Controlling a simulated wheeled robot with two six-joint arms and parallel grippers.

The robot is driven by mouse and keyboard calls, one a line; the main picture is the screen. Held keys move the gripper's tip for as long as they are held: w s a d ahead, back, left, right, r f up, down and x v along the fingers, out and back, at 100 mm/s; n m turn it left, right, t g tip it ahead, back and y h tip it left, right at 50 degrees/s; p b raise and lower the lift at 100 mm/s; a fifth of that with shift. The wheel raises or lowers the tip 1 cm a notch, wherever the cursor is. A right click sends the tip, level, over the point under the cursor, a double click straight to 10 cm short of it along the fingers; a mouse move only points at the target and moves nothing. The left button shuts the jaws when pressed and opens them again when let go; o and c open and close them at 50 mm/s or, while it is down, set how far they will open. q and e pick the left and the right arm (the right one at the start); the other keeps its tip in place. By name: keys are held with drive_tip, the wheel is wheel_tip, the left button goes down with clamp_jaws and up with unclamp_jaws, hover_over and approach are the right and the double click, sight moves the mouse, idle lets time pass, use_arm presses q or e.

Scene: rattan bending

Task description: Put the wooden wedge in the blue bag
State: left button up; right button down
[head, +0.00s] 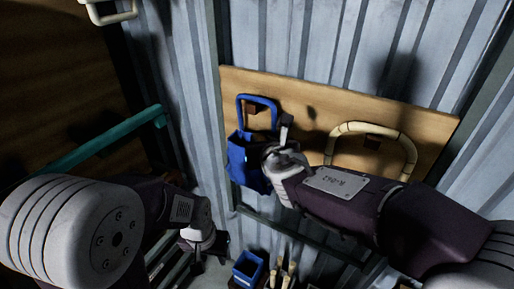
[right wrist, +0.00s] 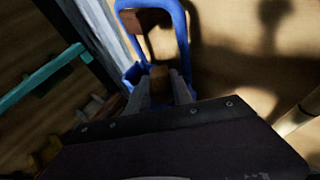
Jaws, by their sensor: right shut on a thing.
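The blue bag (head: 242,162) hangs by its blue handle from a wooden peg on a board against the wall. In the right wrist view the bag's handle (right wrist: 182,38) rises just beyond my fingers, with part of its rim lower left. My right gripper (head: 286,127) is close at the right of the bag's opening in the head view. In the right wrist view my right gripper (right wrist: 160,88) is shut on the small brown wooden wedge (right wrist: 160,73), partly hidden between the fingers. My left gripper (head: 210,243) is low, below the bag; its fingers are dark and unclear.
A wooden board (head: 310,98) runs along the corrugated metal wall. A bent rattan loop (head: 376,127) hangs right of the bag. A teal bar (head: 105,140) stands out at the left. A small blue container (head: 248,268) and several light sticks (head: 283,272) are below.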

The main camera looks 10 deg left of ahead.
drive_tip(key=shift+w, duration=0.35)
drive_tip(key=c, duration=1.1)
unclamp_jaws()
drive_tip(key=shift+d, duration=0.1)
drive_tip(key=shift+o, duration=0.2)
drive_tip(key=shift+s, duration=0.1)
drive_tip(key=shift+s+d+r, duration=0.1)
drive_tip(key=shift+s+r, duration=0.1)
drive_tip(key=shift+s, duration=0.15)
drive_tip(key=p+v, duration=0.1)
drive_tip(key=v, duration=0.7)
drive_tip(key=shift+s+d, duration=0.1)
drive_tip(key=shift+d, duration=0.05)
